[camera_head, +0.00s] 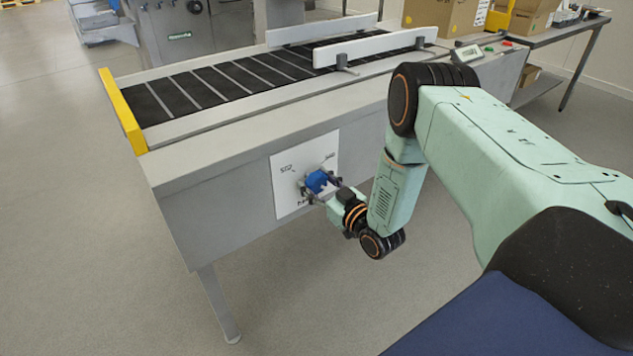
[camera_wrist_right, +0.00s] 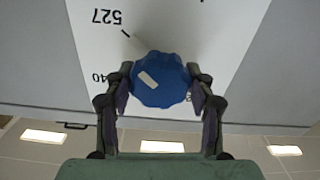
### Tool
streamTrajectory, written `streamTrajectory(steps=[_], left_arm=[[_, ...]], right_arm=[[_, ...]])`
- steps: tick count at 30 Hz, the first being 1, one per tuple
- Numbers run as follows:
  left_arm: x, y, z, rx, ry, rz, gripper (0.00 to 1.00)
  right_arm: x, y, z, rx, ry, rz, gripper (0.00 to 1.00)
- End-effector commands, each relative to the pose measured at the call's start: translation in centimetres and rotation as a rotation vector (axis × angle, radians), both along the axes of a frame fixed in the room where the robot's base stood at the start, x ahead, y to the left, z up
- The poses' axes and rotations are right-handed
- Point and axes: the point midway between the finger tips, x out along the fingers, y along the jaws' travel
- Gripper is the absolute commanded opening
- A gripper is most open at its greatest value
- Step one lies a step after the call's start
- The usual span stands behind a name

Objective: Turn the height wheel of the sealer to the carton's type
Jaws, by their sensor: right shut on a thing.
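The blue height wheel (camera_head: 318,181) sits on a white scale plate (camera_head: 287,189) on the front side of the sealer (camera_head: 215,150). In the right wrist view the wheel (camera_wrist_right: 160,80) is a lobed blue knob with a pale mark on its upper left. The plate there shows 527 at upper left and a number ending in 40 at lower left, partly hidden. My right gripper (camera_wrist_right: 160,92) has its fingers on both sides of the wheel and is shut on it. My left gripper is in neither view.
The sealer's black roller belt (camera_head: 225,85) has a yellow end bar (camera_head: 122,110) and white side guides (camera_head: 375,47). A small display panel (camera_head: 467,53) is at its far right. Cardboard cartons (camera_head: 440,14) stand behind it. The floor in front is clear.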

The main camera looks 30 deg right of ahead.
Motion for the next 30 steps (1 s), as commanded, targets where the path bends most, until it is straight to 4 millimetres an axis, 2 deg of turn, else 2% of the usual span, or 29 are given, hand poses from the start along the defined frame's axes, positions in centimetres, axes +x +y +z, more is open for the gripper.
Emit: streamTrajectory(steps=[3,10,11,19,30], left_arm=[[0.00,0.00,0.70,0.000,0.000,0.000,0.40],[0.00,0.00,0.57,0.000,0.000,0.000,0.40],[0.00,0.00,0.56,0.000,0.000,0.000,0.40],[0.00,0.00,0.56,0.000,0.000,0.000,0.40],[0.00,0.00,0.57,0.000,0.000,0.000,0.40]], right_arm=[[-0.07,0.08,0.06,-0.055,-0.001,0.002,0.23],[-0.06,0.06,-0.07,-0.061,-0.002,0.001,0.23],[-0.06,0.06,-0.07,-0.061,-0.002,0.001,0.56],[-0.04,0.04,-0.03,-0.060,-0.003,0.001,0.79],[-0.40,-0.06,-0.04,-0.060,-0.003,-0.001,0.79]])
